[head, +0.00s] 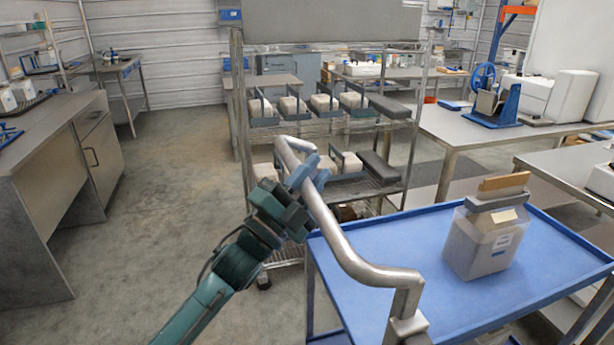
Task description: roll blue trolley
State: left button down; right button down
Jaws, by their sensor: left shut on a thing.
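The blue trolley (400,240) stands at the right front, with a flat blue top and raised rim. Its bent grey metal handle (345,250) reaches up and left from the near side. My left gripper (312,172) is shut on this handle near its far upper part. On the trolley top stands a clear container (482,245) with a grey collar and a brown board sticking up from it. The trolley's wheels and lower part are mostly hidden. My right gripper is not in view.
A wire rack (330,125) with several pale blocks in holders stands just beyond the handle. A steel table (460,128) with a blue wheeled device (490,95) is at the back right. A grey cabinet bench (60,170) lines the left. Bare floor (170,180) lies between.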

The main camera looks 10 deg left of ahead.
pick_arm(q)
jog(key=c, duration=1.7)
grip_release()
jog(key=o, duration=0.3)
jog(key=shift+w+d, duration=0.15)
jog(key=shift+d, duration=0.1)
jog(key=shift+o, duration=1)
jog(key=shift+a, duration=0.1)
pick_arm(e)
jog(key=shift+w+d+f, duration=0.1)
pick_arm(q)
jog(key=b+v, duration=0.3)
jog(key=v, duration=1)
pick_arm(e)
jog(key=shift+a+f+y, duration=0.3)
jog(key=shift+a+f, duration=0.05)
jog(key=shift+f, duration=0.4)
